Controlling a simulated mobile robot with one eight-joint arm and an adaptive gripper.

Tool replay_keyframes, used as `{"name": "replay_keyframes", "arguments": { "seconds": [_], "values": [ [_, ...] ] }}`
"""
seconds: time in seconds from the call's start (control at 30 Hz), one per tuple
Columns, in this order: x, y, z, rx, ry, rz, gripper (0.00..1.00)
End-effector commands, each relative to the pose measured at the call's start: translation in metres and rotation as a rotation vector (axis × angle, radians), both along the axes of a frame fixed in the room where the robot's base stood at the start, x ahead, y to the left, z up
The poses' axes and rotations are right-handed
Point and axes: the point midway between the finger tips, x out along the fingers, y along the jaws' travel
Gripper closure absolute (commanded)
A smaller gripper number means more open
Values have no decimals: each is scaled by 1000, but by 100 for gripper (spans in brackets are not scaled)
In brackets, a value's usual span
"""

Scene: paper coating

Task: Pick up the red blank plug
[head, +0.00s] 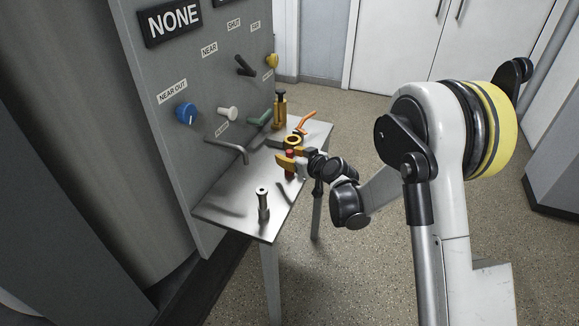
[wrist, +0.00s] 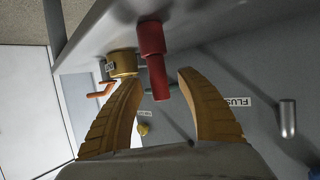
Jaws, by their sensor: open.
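The red blank plug (wrist: 152,40) shows in the wrist view as a stepped red cylinder, wider at one end. It stands on the metal shelf (head: 225,205). My gripper (wrist: 158,78) is open, with its yellow ribbed fingers on either side of the plug's narrower end in that picture. Gaps show between the plug and both fingers, and nothing is gripped. In the head view my gripper (head: 284,159) is over the shelf's right side, and the red plug (head: 289,171) is partly hidden by it.
A yellow ringed piece (head: 293,140), an orange hooked piece (head: 305,123) and a yellow-black piece (head: 281,108) stand close behind. A silver pin (head: 262,203) stands toward the front. The panel (head: 165,70) carries a blue knob (head: 187,113) and a bent pipe (head: 231,148).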

Motion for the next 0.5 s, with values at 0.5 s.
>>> {"name": "replay_keyframes", "arguments": {
  "seconds": [0.5],
  "values": [
    [0, 0, 0, 0, 0, 0, 100]
  ]
}}
